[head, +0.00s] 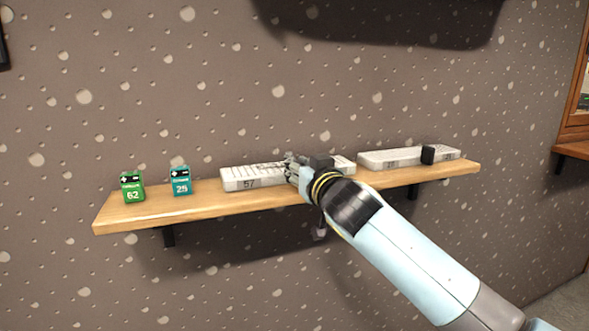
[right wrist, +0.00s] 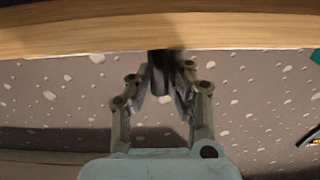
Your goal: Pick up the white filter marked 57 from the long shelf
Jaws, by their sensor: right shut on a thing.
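The white filter marked 57 (head: 248,183) is a long flat box lying on the long shelf (head: 140,215). Its number is on its front face near the left end. My right gripper (head: 291,168) is at the right-hand half of the filter and covers part of it. The gripper is shut on the filter; the arm hides most of the contact. In the right wrist view the gripper (right wrist: 163,85) has its fingers close together around a dark, blurred piece (right wrist: 158,75), beside the shelf's wooden edge (right wrist: 80,35). My left gripper is not in view.
A green block marked 62 (head: 133,187) and a teal block marked 25 (head: 180,182) stand on the shelf's left part. The spotted wall is close behind.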

